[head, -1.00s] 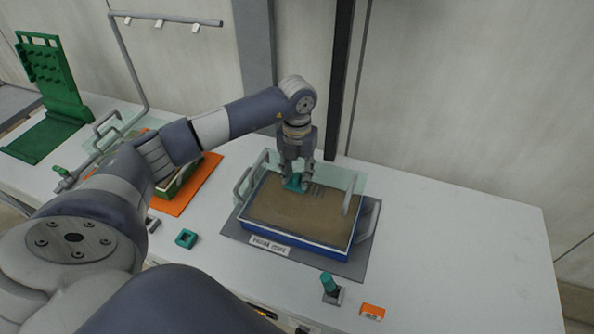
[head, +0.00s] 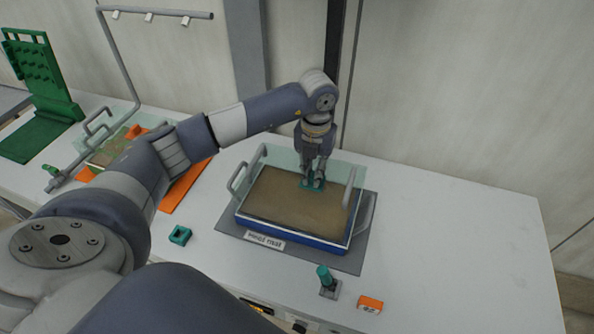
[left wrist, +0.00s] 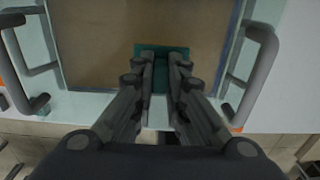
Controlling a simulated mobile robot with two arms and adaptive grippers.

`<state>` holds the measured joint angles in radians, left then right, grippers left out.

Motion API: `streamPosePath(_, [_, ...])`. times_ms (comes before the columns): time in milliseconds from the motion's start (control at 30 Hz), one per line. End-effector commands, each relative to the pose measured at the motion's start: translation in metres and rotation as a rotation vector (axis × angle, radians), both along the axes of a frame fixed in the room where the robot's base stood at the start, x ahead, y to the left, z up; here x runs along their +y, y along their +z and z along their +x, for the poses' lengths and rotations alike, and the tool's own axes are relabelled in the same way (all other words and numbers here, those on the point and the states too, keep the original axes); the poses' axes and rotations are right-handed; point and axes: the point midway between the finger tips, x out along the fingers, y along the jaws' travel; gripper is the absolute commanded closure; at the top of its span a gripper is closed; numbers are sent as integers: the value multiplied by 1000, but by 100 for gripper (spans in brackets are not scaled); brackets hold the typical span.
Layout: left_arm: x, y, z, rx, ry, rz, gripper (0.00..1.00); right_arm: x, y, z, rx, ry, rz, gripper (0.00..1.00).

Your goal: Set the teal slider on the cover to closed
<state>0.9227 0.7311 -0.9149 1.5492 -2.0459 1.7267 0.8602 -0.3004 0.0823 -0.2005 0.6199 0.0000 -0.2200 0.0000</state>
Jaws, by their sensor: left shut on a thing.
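The teal slider (head: 307,186) sits on the clear cover (head: 285,156) over a blue tray (head: 290,240) with a brown surface inside. It is near the back edge of the cover, right of its middle. My left gripper (head: 313,182) points down and is shut on the slider's raised part. In the left wrist view the slider (left wrist: 161,50) shows as a teal plate between and beyond the fingers (left wrist: 161,75); the fingers hide part of it. My right gripper is not in view.
Grey handles (head: 349,188) rise at both sides of the cover. A grey mat (head: 345,264) lies under the tray. In front are a teal square ring (head: 180,235), a teal peg (head: 325,276) and an orange block (head: 370,304). The table's right side is clear.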

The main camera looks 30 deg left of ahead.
Motion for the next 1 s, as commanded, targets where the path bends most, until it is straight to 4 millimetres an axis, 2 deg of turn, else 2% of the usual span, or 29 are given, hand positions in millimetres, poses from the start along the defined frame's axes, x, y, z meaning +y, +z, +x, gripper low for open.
streamPosePath(333, [-5,1,1,1,1,3,100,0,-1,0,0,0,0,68])
streamPosePath(367, [-5,1,1,0,1,2,81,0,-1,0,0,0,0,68])
streamPosePath(400, [-5,1,1,0,1,2,72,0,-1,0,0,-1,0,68])
streamPosePath(433, [-5,1,1,0,1,2,67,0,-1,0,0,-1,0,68])
streamPosePath(800, [-5,3,1,0,1,2,67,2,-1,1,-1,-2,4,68])
streamPosePath(867, [-4,8,2,-1,1,2,67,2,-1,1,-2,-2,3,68])
streamPosePath(1000, [-5,31,2,-5,1,2,67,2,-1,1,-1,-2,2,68])
